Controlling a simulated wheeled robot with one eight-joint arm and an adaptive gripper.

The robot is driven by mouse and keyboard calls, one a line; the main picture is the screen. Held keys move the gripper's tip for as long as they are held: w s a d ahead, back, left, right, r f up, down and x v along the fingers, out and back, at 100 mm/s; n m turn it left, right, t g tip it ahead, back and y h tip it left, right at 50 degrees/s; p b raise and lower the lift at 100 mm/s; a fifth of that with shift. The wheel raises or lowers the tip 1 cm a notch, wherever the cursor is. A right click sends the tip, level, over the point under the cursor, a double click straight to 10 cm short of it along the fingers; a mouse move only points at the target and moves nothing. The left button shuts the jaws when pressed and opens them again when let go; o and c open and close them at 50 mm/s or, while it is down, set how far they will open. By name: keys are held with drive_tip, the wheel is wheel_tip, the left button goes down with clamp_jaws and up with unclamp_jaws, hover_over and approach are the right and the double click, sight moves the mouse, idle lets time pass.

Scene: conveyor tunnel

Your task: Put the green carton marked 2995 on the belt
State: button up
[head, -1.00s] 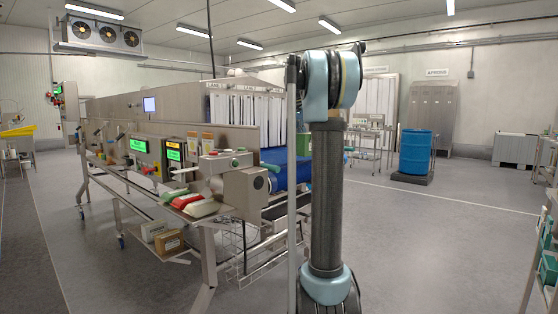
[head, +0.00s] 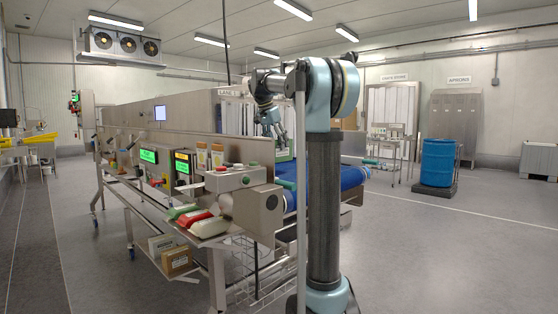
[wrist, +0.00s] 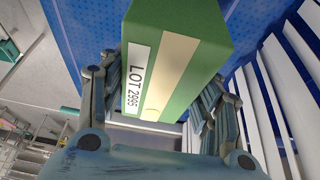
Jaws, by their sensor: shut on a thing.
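The green carton (wrist: 185,85) fills the upper middle of the wrist view, with a white label reading LOT 2995 and a pale tape strip. My gripper (wrist: 160,95) has a finger on either side of it and is shut on it. In the head view my gripper (head: 277,132) is over the near end of the blue belt (head: 325,185), partly behind my own arm. Only a little of the carton (head: 285,154) shows there. The belt (wrist: 85,45) is behind the carton in the wrist view; whether they touch I cannot tell.
White strip curtains (wrist: 285,90) hang close to the right of the carton in the wrist view. A steel control box with buttons (head: 238,178) stands beside the belt's near end. A blue drum (head: 438,162) stands far right, with open floor in front.

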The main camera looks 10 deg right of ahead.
sight(277, 154)
drive_tip(key=shift+d+f, duration=0.15)
drive_tip(key=shift+f, duration=2.45)
drive_tip(key=o, duration=1.6)
drive_tip(key=shift+c, duration=0.2)
drive_tip(key=v, duration=1.2)
